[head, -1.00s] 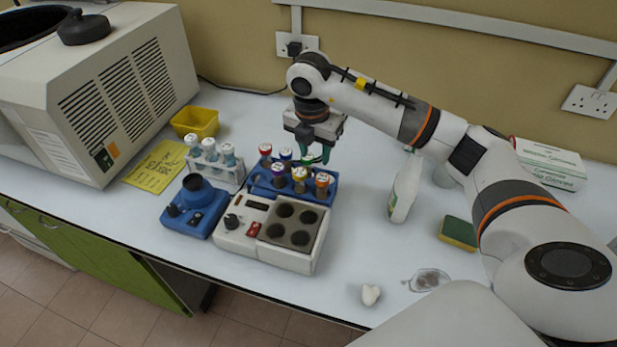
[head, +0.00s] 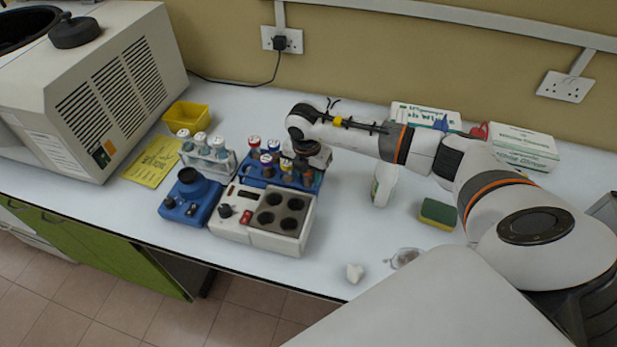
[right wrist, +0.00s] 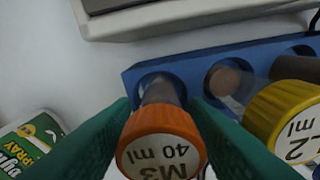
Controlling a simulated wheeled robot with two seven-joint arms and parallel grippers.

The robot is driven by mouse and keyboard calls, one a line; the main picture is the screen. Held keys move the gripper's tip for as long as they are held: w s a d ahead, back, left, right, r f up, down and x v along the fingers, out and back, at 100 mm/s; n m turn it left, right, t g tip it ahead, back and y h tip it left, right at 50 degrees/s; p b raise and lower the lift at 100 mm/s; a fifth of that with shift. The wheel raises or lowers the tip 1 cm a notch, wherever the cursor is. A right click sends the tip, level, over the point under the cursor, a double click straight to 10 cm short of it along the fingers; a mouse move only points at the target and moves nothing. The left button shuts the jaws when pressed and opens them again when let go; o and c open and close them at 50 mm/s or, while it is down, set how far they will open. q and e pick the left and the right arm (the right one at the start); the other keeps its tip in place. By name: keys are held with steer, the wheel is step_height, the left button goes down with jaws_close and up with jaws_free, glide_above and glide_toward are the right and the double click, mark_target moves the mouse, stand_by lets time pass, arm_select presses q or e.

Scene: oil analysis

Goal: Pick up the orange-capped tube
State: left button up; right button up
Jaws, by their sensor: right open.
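The orange-capped tube (right wrist: 160,142) stands in the blue rack (right wrist: 132,76), its cap marked "M3 40 ml" in the right wrist view. My right gripper (head: 305,168) is down over the right end of the blue rack (head: 246,179) in the head view, hiding the orange cap there. In the right wrist view, its two green fingers lie on either side of the orange cap, with the cap between them. The gripper is open; whether a finger touches the cap cannot be told. A yellow-capped tube (right wrist: 284,118) stands close beside the right-hand finger. My left gripper is not in view.
Red- and blue-capped tubes stand in the same rack. A white-and-grey block with several wells (head: 252,232) stands in front of it. A spray bottle (head: 384,183) and a sponge (head: 438,213) are to the right. A rack of white-capped tubes (head: 226,162) is at left.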

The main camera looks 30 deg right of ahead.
steer(key=shift+c, duration=0.5)
steer(key=c, duration=0.6)
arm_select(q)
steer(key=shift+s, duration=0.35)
arm_select(e)
steer(key=shift+c, duration=0.2)
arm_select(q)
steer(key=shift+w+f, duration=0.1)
